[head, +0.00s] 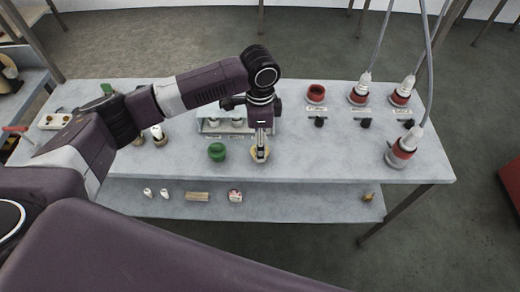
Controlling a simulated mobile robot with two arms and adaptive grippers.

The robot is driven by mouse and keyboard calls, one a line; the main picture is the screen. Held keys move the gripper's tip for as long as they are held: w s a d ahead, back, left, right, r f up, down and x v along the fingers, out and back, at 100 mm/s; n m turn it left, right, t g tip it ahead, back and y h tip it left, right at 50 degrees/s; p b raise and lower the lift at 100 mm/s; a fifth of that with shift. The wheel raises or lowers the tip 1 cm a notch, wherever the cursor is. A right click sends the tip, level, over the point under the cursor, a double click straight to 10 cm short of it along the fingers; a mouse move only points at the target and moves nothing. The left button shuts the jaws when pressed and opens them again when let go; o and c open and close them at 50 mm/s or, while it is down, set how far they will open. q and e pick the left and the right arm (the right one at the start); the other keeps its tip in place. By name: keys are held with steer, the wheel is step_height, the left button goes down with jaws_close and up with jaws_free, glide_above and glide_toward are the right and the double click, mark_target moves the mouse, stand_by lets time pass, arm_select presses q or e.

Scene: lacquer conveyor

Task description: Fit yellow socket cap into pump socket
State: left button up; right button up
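My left gripper (260,150) points straight down near the front middle of the table. Its fingertips are at a small round yellowish piece (260,159), which looks like the yellow socket cap. The fingers cover part of it, and I cannot tell whether they grip it or only touch it. A red ring-shaped socket (316,93) stands at the back, right of the arm. Red-based connectors with cables stand further right, one at the back (359,95) and one near the right edge (402,150). I cannot tell which is the pump socket. My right gripper is not in view.
A green round cap (217,152) lies just left of the gripper. A pale rack (211,126) stands behind it, partly hidden by my arm. Small dark caps (319,122) lie before the red pieces. A lower shelf (290,200) holds small parts. The table's front right is mostly clear.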

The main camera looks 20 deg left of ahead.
arm_select(q)
step_height(320, 180, down, 3)
steer(key=shift+r, duration=0.2)
steer(key=shift+f, duration=0.4)
steer(key=c, duration=1)
steer(key=shift+c, duration=0.6)
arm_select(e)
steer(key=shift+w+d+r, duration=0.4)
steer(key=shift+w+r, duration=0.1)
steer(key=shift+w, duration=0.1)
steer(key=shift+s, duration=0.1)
